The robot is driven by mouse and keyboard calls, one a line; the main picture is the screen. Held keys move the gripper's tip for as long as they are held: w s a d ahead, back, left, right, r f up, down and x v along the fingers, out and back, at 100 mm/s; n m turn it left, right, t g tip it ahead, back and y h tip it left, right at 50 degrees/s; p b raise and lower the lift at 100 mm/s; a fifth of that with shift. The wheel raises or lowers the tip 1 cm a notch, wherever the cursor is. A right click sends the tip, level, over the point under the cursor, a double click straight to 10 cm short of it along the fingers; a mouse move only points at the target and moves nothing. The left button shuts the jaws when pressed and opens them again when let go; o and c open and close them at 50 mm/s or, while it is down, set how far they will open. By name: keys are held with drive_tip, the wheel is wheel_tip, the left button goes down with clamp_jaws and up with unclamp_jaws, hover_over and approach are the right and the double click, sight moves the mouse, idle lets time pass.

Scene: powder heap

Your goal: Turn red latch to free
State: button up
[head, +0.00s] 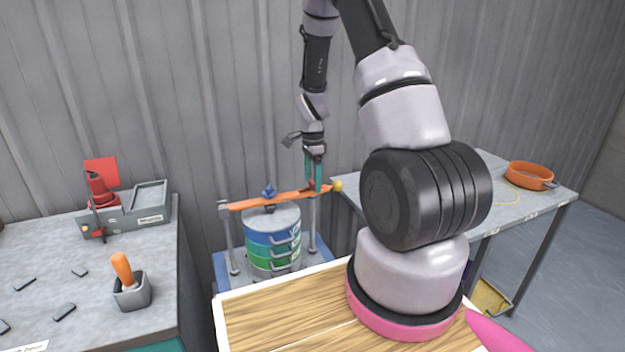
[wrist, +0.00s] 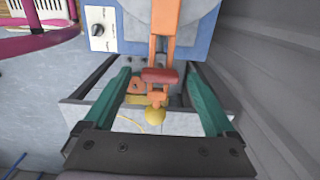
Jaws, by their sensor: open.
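The red latch (wrist: 160,76) lies crosswise over the orange clamp bar (wrist: 160,45) in the wrist view, near the bar's end with the yellow ball (wrist: 155,115). In the head view the orange bar (head: 262,201) spans the top of a stack of blue and green sieves (head: 272,240), with a yellow ball (head: 338,186) at its right end. My gripper (head: 314,188) points down at the bar's right end. In the wrist view my gripper (wrist: 158,73) is open, its teal fingers on either side of the latch with visible gaps. The latch is largely hidden by the fingers in the head view.
Posts (head: 228,240) hold the bar above a blue base (head: 225,268). A left bench (head: 60,250) carries a red device (head: 100,190) and an orange-handled tool (head: 122,268) in a grey cup. An orange pan (head: 528,174) stands on the right table. A corrugated wall is behind.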

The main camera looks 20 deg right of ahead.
drive_tip(key=c, duration=1.4)
drive_tip(key=shift+n, duration=0.3)
drive_tip(key=n, duration=0.3)
drive_tip(key=shift+n, duration=0.4)
drive_tip(key=n, duration=0.4)
drive_tip(key=shift+n, duration=0.3)
drive_tip(key=n, duration=0.8)
drive_tip(key=shift+n, duration=0.6)
